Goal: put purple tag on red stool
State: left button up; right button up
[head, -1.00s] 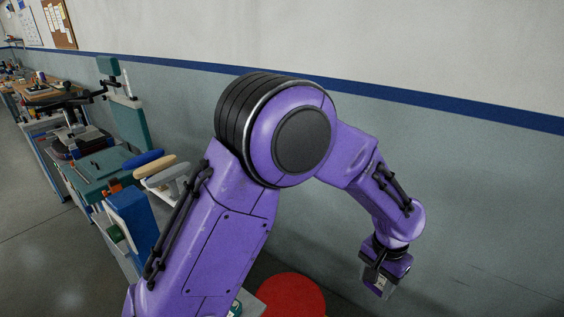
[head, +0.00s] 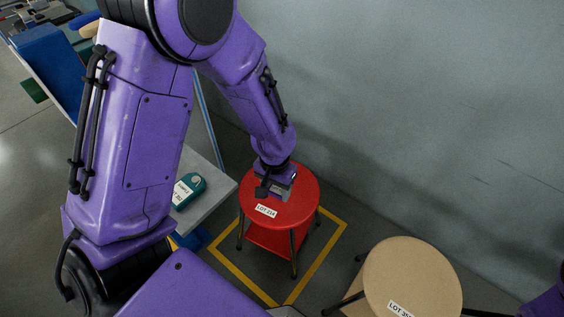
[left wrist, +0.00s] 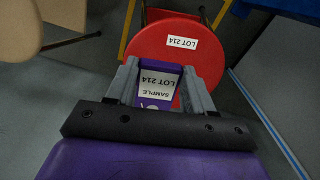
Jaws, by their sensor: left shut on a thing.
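The red stool (head: 298,200) stands by the wall and has a white "LOT 214" label on its round seat. It also shows in the left wrist view (left wrist: 205,62). My left gripper (head: 274,190) reaches down over the seat. In the left wrist view, the gripper is shut on a purple tag (left wrist: 157,82) between its fingers. The tag has a white label reading "SAMPLE LOT 214". The tag overlaps the seat in that view; I cannot tell whether it touches it. My right gripper is not in view.
A tan stool (head: 412,275) labelled "LOT 35…" stands at the lower right. A grey bench top (head: 212,188) with a teal tag (head: 190,190) on it is left of the red stool. Yellow floor tape (head: 325,250) surrounds the red stool.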

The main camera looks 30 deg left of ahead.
pick_arm(q)
notch_tip(320, 180, down, 5)
jog(key=s+a+b, duration=0.1)
jog(key=s+b, duration=0.1)
jog(key=b, duration=0.3)
send_over(293, 197)
jog(key=f, duration=0.9)
jog(key=shift+s+f, duration=0.2)
jog(key=shift+s, duration=0.05)
jog(key=shift+w+f, duration=0.2)
jog(key=shift+f, duration=0.05)
notch_tip(293, 197, down, 3)
jog(key=shift+w+f+b, duration=0.15)
jog(key=shift+f+b, duration=0.05)
jog(key=shift+b, duration=0.45)
jog(key=shift+r, duration=0.1)
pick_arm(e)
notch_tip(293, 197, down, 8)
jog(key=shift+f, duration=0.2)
pick_arm(q)
jog(key=o, duration=1)
